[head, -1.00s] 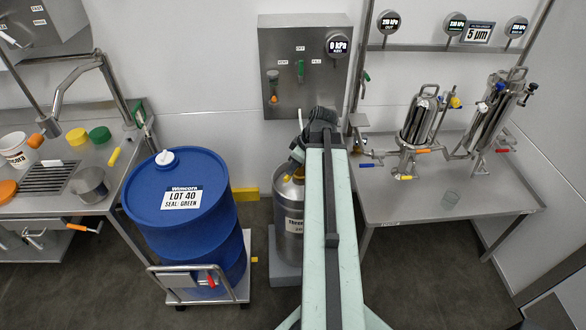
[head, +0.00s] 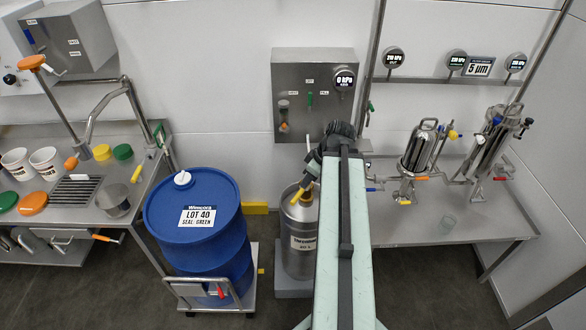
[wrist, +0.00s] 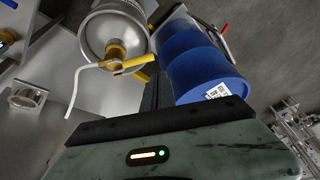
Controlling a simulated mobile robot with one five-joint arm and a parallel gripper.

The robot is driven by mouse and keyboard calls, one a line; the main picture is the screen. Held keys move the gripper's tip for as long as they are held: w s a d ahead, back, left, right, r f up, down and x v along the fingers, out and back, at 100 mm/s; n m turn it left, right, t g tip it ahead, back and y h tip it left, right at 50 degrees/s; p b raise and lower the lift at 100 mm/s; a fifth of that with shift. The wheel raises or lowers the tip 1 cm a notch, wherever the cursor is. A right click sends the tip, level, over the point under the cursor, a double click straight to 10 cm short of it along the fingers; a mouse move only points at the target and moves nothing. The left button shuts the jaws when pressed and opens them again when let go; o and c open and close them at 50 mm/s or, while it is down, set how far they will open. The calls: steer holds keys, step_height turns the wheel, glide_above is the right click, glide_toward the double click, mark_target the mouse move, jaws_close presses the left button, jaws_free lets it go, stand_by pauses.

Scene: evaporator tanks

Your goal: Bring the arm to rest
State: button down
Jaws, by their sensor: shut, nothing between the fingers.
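My arm (head: 341,220) reaches forward from the bottom of the head view as a pale green link with a dark joint at its far end. The wrist view shows the keg's top (wrist: 108,30) with a yellow handle (wrist: 135,64) and a bent white tube (wrist: 78,85). My arm hides part of the keg's right side.
A blue drum (head: 200,240) labelled LOT 40 stands on a cart left of the keg. A steel table (head: 460,220) with filter housings is at right. A sink bench (head: 75,215) with tubs and lids is at left. A control panel (head: 313,85) hangs behind the keg.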

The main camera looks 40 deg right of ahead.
steer(key=w+a+n+g, duration=0.15)
steer(key=w+a, duration=0.35)
steer(key=a, duration=0.7)
steer(key=w+a+n, duration=0.3)
steer(key=w+a, duration=0.2)
steer(key=a, duration=0.7)
steer(key=s+a+f+m+g+h, duration=0.1)
steer(key=s+a+m+g+h, duration=0.1)
steer(key=a+m, duration=0.6)
steer(key=shift+s+a+f, duration=0.2)
steer(key=shift+a+f, duration=0.2)
steer(key=shift+a, duration=0.45)
steer(key=shift+m, duration=0.25)
